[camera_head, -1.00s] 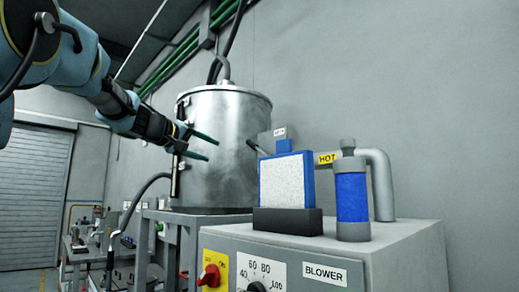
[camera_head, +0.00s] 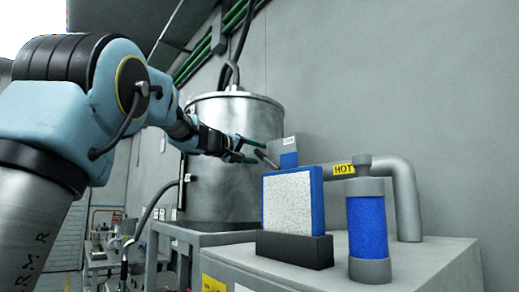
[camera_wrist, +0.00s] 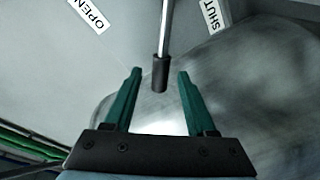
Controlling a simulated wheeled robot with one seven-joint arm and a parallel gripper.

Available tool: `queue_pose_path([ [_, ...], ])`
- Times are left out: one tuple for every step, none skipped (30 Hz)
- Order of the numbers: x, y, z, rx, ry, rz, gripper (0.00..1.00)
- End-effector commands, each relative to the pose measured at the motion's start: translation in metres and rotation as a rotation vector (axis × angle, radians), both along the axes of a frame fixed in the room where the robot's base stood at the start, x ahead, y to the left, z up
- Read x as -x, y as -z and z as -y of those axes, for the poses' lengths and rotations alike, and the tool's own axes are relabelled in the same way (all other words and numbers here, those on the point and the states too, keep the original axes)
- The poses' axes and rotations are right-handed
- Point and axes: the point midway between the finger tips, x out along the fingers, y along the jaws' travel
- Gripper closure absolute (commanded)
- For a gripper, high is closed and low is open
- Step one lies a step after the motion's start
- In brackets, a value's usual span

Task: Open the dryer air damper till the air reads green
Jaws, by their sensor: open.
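The damper lever is a thin metal rod with a dark grip (camera_wrist: 161,74); it also shows in the head view (camera_head: 266,159), sticking out beside a small grey plate (camera_head: 283,146). In the wrist view the rod stands between an OPEN label (camera_wrist: 88,12) on the left and a SHUT label (camera_wrist: 212,12) on the right. My gripper (camera_wrist: 159,75) is open, with the end of the grip in line between its two green fingertips and no finger visibly touching it. In the head view my gripper (camera_head: 261,153) is at the lever. I see no green air reading.
A blue-framed white filter panel (camera_head: 291,200) in a dark base and a blue cylinder (camera_head: 367,219) stand on the grey cabinet (camera_head: 440,258). A pipe (camera_head: 404,190) with a HOT label runs behind them. A large steel drum (camera_head: 222,195) is behind my gripper.

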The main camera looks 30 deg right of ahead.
Motion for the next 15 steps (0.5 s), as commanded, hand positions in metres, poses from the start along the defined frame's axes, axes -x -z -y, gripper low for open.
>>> queue_pose_path([
  [-0.003,-0.002,0.006,-0.001,0.0,-0.001,0.44],
  [-0.004,-0.002,0.009,-0.001,0.0,-0.001,0.44],
  [-0.005,-0.001,0.012,-0.002,0.001,-0.001,0.44],
  [-0.006,-0.001,0.014,-0.002,0.001,-0.002,0.44],
  [-0.006,-0.001,0.016,-0.001,0.0,-0.001,0.44],
  [-0.007,-0.001,0.018,0.0,0.001,-0.001,0.44],
  [-0.007,-0.001,0.018,-0.001,0.001,0.0,0.44],
  [-0.007,-0.001,0.019,0.001,0.001,0.0,0.44],
  [-0.007,0.0,0.019,0.001,0.001,0.0,0.44],
  [-0.007,0.0,0.019,0.001,0.001,0.0,0.44],
  [-0.007,0.0,0.019,0.001,0.001,0.0,0.44],
  [-0.007,0.0,0.019,0.0,0.0,0.0,0.44],
  [-0.007,0.0,0.019,0.0,0.0,0.0,0.44],
  [-0.007,0.0,0.019,0.0,0.0,0.0,0.44],
  [-0.007,0.0,0.019,0.0,0.0,0.0,0.44],
])
